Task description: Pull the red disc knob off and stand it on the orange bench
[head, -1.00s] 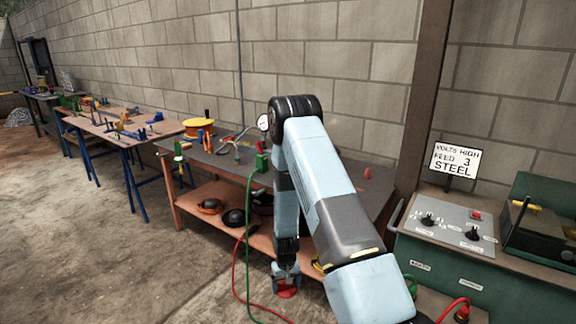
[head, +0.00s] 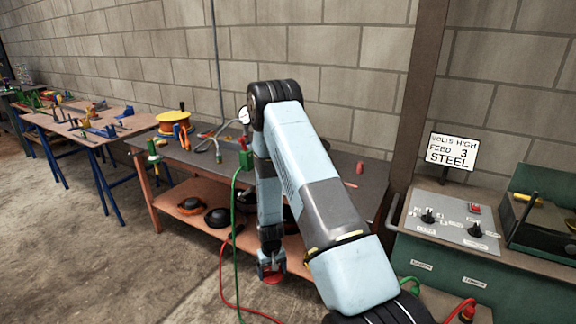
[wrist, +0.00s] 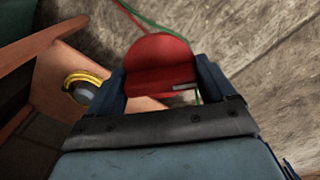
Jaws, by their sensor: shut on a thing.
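The red disc knob (wrist: 158,62) is between the two fingers of my gripper (wrist: 160,88) in the wrist view, and the fingers are shut on it. In the head view the red disc (head: 273,279) shows below my gripper (head: 271,266), low in front of the bench. The orange bench (head: 172,191) has a dark grey top and orange legs and lower shelf. My gripper hangs pointing down at the bench's front side, below the height of its top. My arm hides part of the bench top and shelf.
Red and green cables hang in front. A green control console (head: 450,235) stands at right.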

